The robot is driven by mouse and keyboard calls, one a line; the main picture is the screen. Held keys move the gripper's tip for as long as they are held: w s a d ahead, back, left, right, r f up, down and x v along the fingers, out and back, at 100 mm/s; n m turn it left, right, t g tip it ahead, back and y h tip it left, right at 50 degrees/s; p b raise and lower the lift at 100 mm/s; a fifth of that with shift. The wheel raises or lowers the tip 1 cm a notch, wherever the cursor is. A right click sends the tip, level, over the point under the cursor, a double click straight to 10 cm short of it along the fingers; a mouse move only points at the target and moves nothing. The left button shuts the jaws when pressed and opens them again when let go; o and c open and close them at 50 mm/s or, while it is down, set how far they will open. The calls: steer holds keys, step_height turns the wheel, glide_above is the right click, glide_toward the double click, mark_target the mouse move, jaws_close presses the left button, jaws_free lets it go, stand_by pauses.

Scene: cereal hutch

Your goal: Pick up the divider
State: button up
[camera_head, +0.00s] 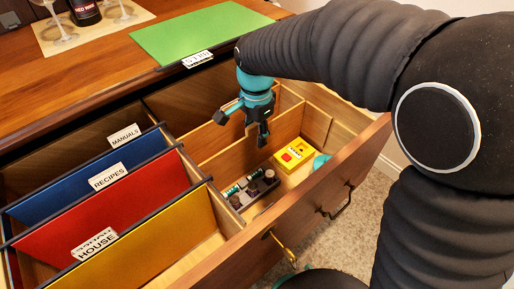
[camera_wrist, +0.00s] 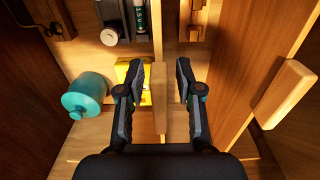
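My gripper (camera_head: 243,127) is open, pointing down over the right part of the open drawer. In the wrist view my gripper (camera_wrist: 157,75) has its two fingers on either side of a thin wooden divider (camera_wrist: 159,90), with a gap on each side. The divider stands upright between compartments; in the head view a wooden partition (camera_head: 278,130) shows behind and beside the fingers. A green file divider (camera_head: 200,32) with a white label lies flat on the cabinet top, away from my gripper.
Blue (camera_head: 75,185), red (camera_head: 125,205) and yellow (camera_head: 165,240) file dividers stand at the drawer's left. A dark holder (camera_head: 252,188), a yellow box (camera_head: 293,155) and a teal object (camera_wrist: 85,95) lie within. Glasses (camera_head: 60,30) and a bottle (camera_head: 84,10) stand on top.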

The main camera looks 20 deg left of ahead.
steer(key=shift+c, duration=0.2)
jaws_close()
steer(key=shift+r, duration=0.2)
step_height(320, 180, up, 28)
steer(key=p, duration=0.4)
steer(key=shift+p, duration=0.4)
steer(key=shift+f, duration=0.15)
